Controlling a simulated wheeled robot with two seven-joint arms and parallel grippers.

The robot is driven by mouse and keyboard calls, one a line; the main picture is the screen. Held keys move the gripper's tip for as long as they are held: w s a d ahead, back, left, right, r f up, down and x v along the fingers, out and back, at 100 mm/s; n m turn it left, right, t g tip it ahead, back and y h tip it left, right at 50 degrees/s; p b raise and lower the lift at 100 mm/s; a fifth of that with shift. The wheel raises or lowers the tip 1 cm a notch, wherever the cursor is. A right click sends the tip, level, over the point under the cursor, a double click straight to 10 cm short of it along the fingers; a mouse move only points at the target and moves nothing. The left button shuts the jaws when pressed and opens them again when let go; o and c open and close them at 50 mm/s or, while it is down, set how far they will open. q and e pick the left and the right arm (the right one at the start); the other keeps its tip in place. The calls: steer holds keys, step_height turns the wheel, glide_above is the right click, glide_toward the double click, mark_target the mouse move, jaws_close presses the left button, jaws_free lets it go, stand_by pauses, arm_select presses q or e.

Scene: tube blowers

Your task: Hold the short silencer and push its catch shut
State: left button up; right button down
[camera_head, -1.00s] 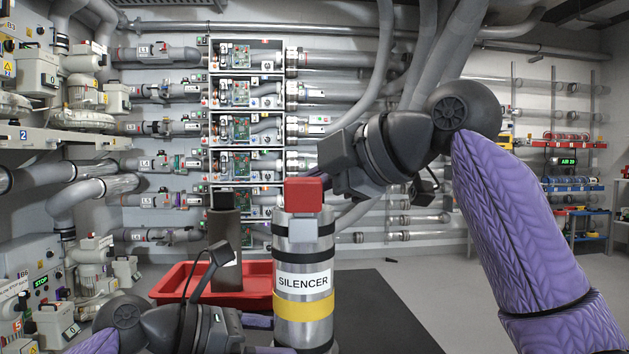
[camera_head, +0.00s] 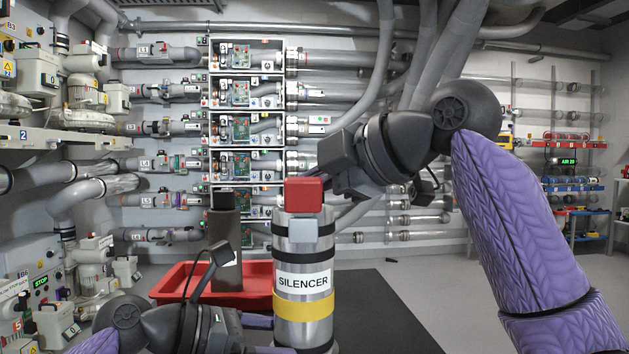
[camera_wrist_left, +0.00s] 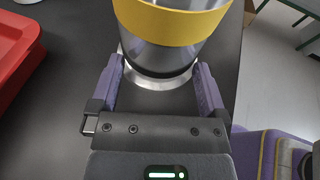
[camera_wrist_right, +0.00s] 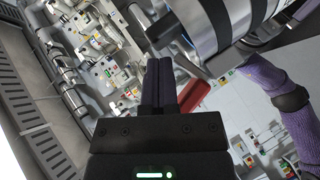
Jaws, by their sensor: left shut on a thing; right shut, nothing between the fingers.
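The silencer (camera_head: 302,254) stands upright in the head view, a silver cylinder with black bands, a yellow band and a white label. A red block (camera_head: 304,195) sits at its top above a light grey block (camera_head: 303,229); I cannot tell whether this catch is fully shut. My left gripper (camera_wrist_left: 160,80) is shut around the silencer's lower end. My right gripper (camera_wrist_right: 158,65) is shut and empty beside the silencer's top. Its fingertips are hidden in the head view. The right wrist view shows a red part (camera_wrist_right: 194,96) just right of the fingers; contact is unclear.
A red tray (camera_head: 180,281) lies behind and left of the silencer, with a dark grey cylinder (camera_head: 225,248) standing at it. The dark table top (camera_head: 385,310) is clear to the right. Pipes and racks line the back wall.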

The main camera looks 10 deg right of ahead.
steer(key=shift+r, duration=0.1)
stand_by(0.6)
steer(key=shift+r, duration=0.75)
steer(key=v, duration=1.2)
arm_select(q)
steer(key=o, duration=0.5)
